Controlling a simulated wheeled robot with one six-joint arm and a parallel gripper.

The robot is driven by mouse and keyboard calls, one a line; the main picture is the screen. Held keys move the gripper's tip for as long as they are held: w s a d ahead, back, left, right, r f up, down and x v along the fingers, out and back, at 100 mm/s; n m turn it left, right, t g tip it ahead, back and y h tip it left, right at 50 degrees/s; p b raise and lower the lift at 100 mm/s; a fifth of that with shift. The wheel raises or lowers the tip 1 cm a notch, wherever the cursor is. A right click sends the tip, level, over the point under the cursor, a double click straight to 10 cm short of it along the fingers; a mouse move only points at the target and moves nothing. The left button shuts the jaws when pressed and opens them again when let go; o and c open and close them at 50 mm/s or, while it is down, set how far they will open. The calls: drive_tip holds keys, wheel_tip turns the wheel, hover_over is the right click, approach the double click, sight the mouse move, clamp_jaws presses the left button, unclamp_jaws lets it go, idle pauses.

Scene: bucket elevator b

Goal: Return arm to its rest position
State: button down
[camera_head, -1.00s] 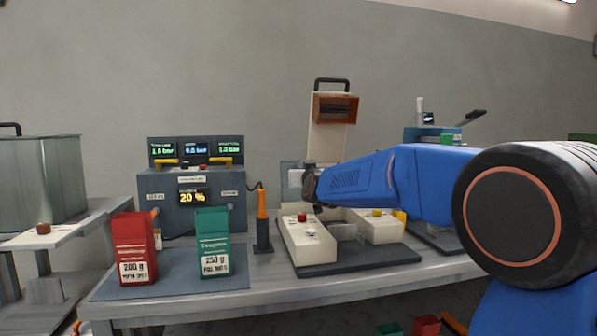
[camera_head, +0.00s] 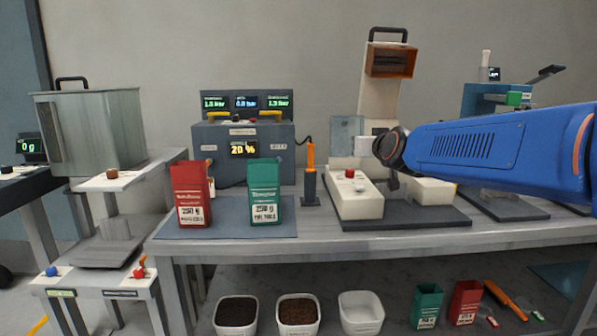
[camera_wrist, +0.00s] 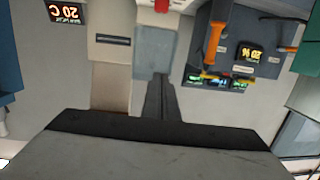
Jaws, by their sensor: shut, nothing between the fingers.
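My blue arm (camera_head: 500,150) reaches in from the right edge in the head view. Its dark wrist end is in front of the bench machine with the tall beige column (camera_head: 378,98). In the wrist view my gripper (camera_wrist: 160,80) is shut, its dark fingers together with nothing between them. In the head view a small dark part hangs below the wrist, above the machine's dark base plate (camera_head: 405,216); whether it touches anything is unclear. The wrist view looks upside down toward the machine and the control box.
A grey control box (camera_head: 243,150) with lit displays stands left. A red bag (camera_head: 190,195), a green bag (camera_head: 264,192) and an orange-handled tool (camera_head: 310,172) stand on the bench (camera_head: 300,250). Bins (camera_head: 298,315) are below. A metal tank (camera_head: 95,130) is far left.

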drive_tip(key=s+d+f+g, duration=0.2)
drive_tip(key=s+f+g, duration=0.2)
drive_tip(key=s+f, duration=0.6)
drive_tip(key=s+d+f+g, duration=0.2)
drive_tip(key=s+f, duration=0.8)
drive_tip(key=s, duration=0.8)
drive_tip(key=s+d+f+g+h, duration=0.1)
drive_tip(key=s+f+g, duration=0.4)
drive_tip(key=s+f, duration=0.5)
drive_tip(key=s+d, duration=0.1)
drive_tip(key=s, duration=0.4)
drive_tip(key=shift+d+f+m+g, duration=0.15)
drive_tip(key=shift+d+m+g, duration=0.15)
drive_tip(key=shift+m, duration=0.1)
